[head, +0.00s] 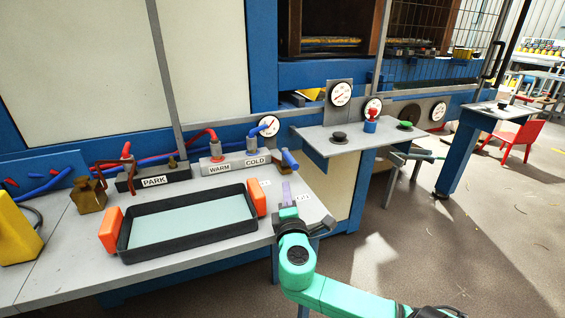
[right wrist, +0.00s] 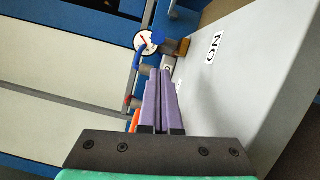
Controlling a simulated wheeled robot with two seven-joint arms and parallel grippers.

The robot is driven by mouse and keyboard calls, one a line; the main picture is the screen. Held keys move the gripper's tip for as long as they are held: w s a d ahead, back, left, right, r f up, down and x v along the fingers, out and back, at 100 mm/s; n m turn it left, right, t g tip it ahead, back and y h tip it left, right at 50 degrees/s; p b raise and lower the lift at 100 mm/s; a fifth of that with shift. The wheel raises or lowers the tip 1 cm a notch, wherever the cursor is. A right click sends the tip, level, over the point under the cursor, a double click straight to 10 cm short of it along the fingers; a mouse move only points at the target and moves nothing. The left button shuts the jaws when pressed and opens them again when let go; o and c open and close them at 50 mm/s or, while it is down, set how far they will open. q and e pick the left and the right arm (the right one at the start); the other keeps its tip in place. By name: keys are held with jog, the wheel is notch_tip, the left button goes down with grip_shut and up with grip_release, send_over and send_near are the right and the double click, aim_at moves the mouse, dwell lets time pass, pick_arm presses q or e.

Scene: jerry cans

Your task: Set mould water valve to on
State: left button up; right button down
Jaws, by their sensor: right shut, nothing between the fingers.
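A brass valve body (head: 284,168) with a blue handle (head: 290,158) stands at the right end of the grey bench, beside the COLD block. Small white labels lie on the bench in front of it; the right one (head: 304,197) reads ON in the right wrist view (right wrist: 215,47). My right gripper (head: 286,188) has purple fingers, shut and empty, just in front of the valve. In the right wrist view, the fingers (right wrist: 164,80) point toward the brass body (right wrist: 182,47), with a visible gap. The fingers partly hide the pipework there. My left gripper is not in view.
A black tray (head: 124,238) with orange handles lies left of my gripper. The WARM and COLD block (head: 230,163), PARK block (head: 153,180) and a gauge (head: 268,126) stand behind. A grey shelf (head: 345,148) juts out at right. Bench surface near the ON label is clear.

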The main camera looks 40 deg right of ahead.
aim_at(290, 164)
jog(key=shift+w+d+r, duration=0.15)
jog(key=shift+w, duration=0.05)
jog(key=shift+w+d+r, duration=0.5)
jog(key=shift+w+d, duration=0.1)
jog(key=shift+w, duration=0.2)
jog(key=x, duration=0.5)
jog(key=shift+w+d+f+p, duration=0.1)
jog(key=shift+w+f+p, duration=0.05)
jog(key=shift+f+p, duration=0.15)
jog(key=shift+w+d+r, duration=0.1)
jog(key=shift+w+d, duration=0.15)
jog(key=shift+w, duration=0.1)
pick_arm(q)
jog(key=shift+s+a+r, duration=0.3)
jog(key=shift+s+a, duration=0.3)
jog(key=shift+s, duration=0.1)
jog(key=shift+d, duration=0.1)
pick_arm(e)
jog(key=shift+d, duration=0.1)
